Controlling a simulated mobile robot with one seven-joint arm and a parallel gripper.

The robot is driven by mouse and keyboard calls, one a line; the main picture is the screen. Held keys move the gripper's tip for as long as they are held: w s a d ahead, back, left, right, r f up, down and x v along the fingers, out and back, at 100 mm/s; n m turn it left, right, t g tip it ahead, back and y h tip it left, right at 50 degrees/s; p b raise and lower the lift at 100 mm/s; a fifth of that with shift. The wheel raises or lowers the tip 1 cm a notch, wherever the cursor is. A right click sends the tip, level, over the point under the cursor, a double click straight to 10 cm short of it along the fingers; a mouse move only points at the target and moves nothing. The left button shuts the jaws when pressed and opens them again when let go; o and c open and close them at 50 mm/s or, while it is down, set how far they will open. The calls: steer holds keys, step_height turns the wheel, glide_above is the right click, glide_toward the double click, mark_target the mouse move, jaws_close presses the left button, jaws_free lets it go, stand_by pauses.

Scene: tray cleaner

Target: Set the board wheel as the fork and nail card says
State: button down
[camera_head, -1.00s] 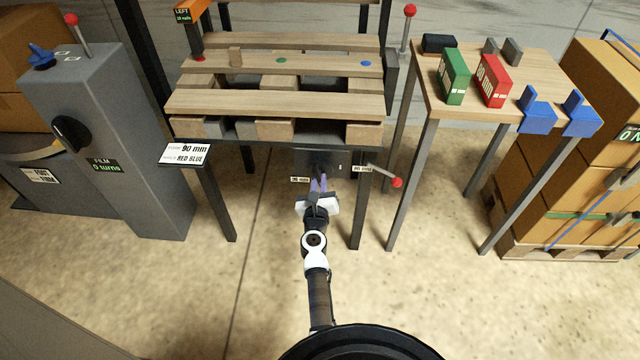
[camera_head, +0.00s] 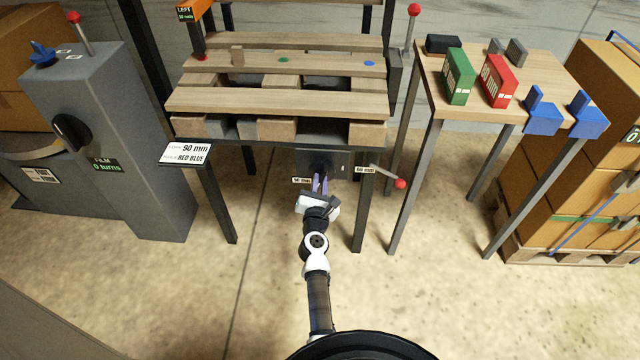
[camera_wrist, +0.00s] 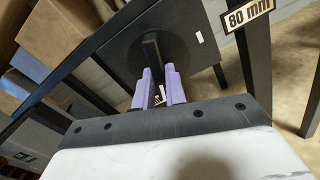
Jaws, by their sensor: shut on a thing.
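The board wheel (camera_wrist: 182,65) is a dark round knob with a raised bar, on a dark plate under the front of the pallet table. It is partly hidden behind my gripper in the head view (camera_head: 318,168). My gripper (camera_wrist: 160,80) has its purple fingers shut on the wheel's bar; in the head view it reaches up from below (camera_head: 319,182). The card (camera_head: 186,153) at the table's left front corner reads 90 mm and RED BLUE. An 80 mm label (camera_wrist: 249,14) is right of the wheel. A smaller label (camera_head: 301,181) sits to its left, probably 90 mm.
A pallet (camera_head: 280,102) lies on the table above the wheel. A red-knobbed lever (camera_head: 399,183) sticks out to the right. A side table (camera_head: 470,112) holds green (camera_head: 458,78) and red boxes (camera_head: 495,80). A grey film cabinet (camera_head: 120,130) stands left. Floor in front is clear.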

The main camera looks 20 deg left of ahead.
steer(key=shift+r, duration=0.1)
stand_by(0.3)
steer(key=c, duration=1.4)
jaws_free()
steer(key=shift+c, duration=0.2)
steer(key=shift+s, duration=0.1)
